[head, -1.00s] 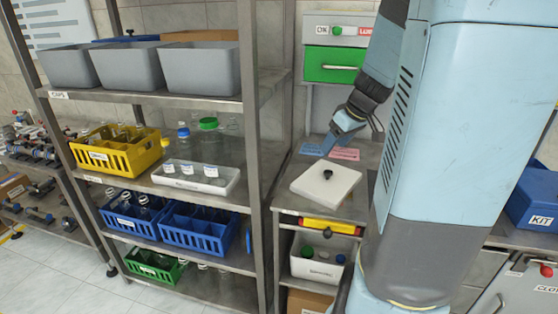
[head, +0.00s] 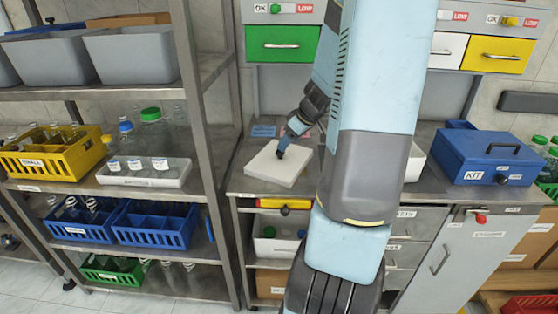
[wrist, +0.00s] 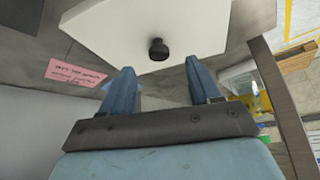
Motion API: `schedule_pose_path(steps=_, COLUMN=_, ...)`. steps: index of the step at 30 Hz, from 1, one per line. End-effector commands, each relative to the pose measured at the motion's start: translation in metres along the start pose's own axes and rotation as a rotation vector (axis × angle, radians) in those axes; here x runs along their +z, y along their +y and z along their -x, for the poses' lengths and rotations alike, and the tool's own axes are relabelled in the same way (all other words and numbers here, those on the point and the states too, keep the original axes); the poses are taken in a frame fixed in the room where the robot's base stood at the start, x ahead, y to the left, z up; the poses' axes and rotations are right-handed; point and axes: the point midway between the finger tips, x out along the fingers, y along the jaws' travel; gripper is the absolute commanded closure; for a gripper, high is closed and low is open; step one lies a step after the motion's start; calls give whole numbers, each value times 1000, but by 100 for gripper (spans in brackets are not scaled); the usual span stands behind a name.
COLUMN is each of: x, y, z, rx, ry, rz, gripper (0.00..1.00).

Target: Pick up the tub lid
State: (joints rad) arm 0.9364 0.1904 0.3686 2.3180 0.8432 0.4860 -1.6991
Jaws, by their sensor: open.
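The tub lid (head: 268,172) is a white, roughly square slab with a black knob (head: 279,154); it lies on the grey counter. My gripper (head: 282,147) is at the knob from above and behind in the head view, partly overlapping it. In the wrist view the lid (wrist: 110,25) fills the upper part, and the knob (wrist: 158,49) stands ahead of the gap between the two blue fingers of my gripper (wrist: 161,76). The fingers are apart with nothing between them.
A pink card (wrist: 75,73) lies beside the lid. A blue KIT box (head: 490,158) stands on the counter at right. A white box (head: 414,163) is partly hidden by my arm. A shelf post (head: 205,150) stands left of the counter; a yellow-red holder (head: 284,203) is under its edge.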

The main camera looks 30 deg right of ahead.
Motion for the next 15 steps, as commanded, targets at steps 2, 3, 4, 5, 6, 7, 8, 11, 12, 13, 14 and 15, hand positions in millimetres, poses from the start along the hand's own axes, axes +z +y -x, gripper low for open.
schedule_pose_path(steps=2, x=0, y=0, z=-6, rx=-1, ry=0, rz=1, gripper=38)
schedule_pose_path(steps=3, x=0, y=0, z=-7, rx=0, ry=0, rz=1, gripper=38)
schedule_pose_path(steps=4, x=0, y=0, z=-8, rx=1, ry=0, rz=0, gripper=38)
schedule_pose_path(steps=5, x=0, y=0, z=-9, rx=1, ry=0, rz=0, gripper=38)
schedule_pose_path(steps=6, x=0, y=0, z=-10, rx=0, ry=0, rz=0, gripper=38)
schedule_pose_path(steps=7, x=0, y=0, z=-12, rx=0, ry=0, rz=-1, gripper=38)
schedule_pose_path(steps=8, x=-1, y=0, z=-14, rx=-1, ry=0, rz=-1, gripper=38)
schedule_pose_path(steps=11, x=-3, y=1, z=-24, rx=-1, ry=-1, rz=-1, gripper=38)
schedule_pose_path(steps=12, x=-4, y=1, z=-29, rx=-3, ry=-1, rz=-1, gripper=38)
schedule_pose_path(steps=13, x=-4, y=2, z=-33, rx=-3, ry=-1, rz=-1, gripper=38)
schedule_pose_path(steps=14, x=-5, y=2, z=-36, rx=-2, ry=-1, rz=-1, gripper=38)
schedule_pose_path(steps=15, x=-6, y=3, z=-41, rx=-2, ry=-1, rz=-1, gripper=38)
